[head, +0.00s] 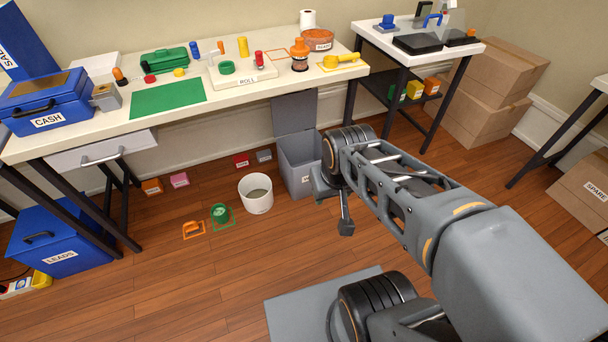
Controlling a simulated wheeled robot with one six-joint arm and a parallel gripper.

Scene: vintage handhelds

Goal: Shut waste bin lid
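The grey waste bin (297,165) stands on the floor at the table's right end. Its grey lid (294,113) is raised upright at the back of the bin, partly under the table edge, so the bin is open. A small label shows on the bin's front. My gripper (346,227) points down just right of and in front of the bin, and my wrist covers part of the bin's right side. The fingertips look dark and small, and whether they are apart is unclear. Nothing is visible in them.
A white bucket (256,193) stands left of the bin. Small red (241,161) and grey (264,155) boxes lie behind it. The long white table (300,90) overhangs the lid area. A side table (425,50) and cardboard boxes (480,110) stand right. Floor in front is clear.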

